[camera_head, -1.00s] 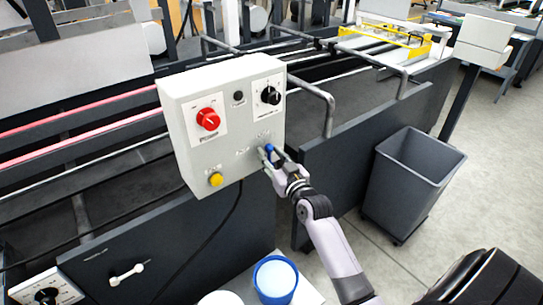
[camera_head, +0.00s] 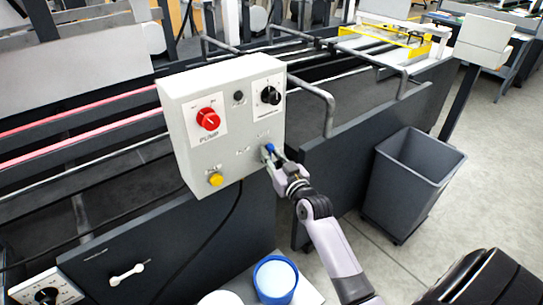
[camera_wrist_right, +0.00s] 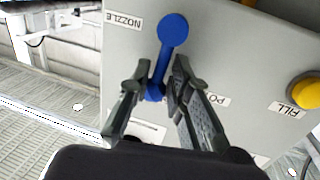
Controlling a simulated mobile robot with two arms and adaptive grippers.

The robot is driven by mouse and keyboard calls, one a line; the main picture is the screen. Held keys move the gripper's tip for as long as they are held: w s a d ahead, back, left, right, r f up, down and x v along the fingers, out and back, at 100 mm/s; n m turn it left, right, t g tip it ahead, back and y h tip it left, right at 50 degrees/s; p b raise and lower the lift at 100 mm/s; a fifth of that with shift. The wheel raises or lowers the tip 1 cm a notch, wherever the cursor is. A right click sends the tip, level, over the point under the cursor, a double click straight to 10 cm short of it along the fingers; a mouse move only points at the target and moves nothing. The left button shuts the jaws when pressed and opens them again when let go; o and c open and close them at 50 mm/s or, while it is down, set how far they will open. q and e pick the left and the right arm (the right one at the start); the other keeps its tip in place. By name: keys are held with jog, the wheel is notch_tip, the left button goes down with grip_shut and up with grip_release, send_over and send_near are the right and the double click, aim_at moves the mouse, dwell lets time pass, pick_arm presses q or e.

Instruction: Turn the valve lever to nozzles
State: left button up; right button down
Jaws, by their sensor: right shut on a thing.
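The blue valve lever (camera_wrist_right: 172,32) is on the grey control box (camera_head: 222,105). In the wrist view it has a round end and a narrow bar running down between my fingers. Its round end lies between the NOZZLE label (camera_wrist_right: 124,21) and a partly hidden label starting "PO" (camera_wrist_right: 217,99), nearer NOZZLE. My right gripper (camera_wrist_right: 160,74) is shut on the lever's bar, one finger on each side. In the head view my right gripper (camera_head: 271,154) is at the box's lower right, with only a little blue showing. My left gripper is not in view.
The box also carries a red PUMP knob (camera_head: 208,119), a black dial (camera_head: 270,95) and a yellow FILL button (camera_head: 216,179). A blue-rimmed container (camera_head: 275,281) stands below. A grey bin (camera_head: 410,180) stands to the right on open floor.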

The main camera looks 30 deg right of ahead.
jog(key=shift+d+r+m+p, duration=0.15)
jog(key=shift+d+m+p, duration=0.15)
jog(key=shift+m+p, duration=0.5)
jog(key=shift+w+d+f+m+g+y+p, duration=0.1)
jog(key=shift+d+f+m+g+y+p, duration=0.3)
jog(key=shift+m, duration=0.7)
jog(key=shift+s+d+f+m+g+y+p, duration=0.1)
jog(key=shift+d+m+p, duration=0.45)
jog(key=shift+m, duration=0.55)
jog(key=shift+w+d+f+m+g+y+p, duration=0.15)
jog(key=shift+d+m+p, duration=0.3)
jog(key=shift+m, duration=0.65)
jog(key=shift+a, duration=0.1)
jog(key=c, duration=1.4)
grip_release()
jog(key=shift+d+f, duration=0.15)
jog(key=shift+d, duration=0.1)
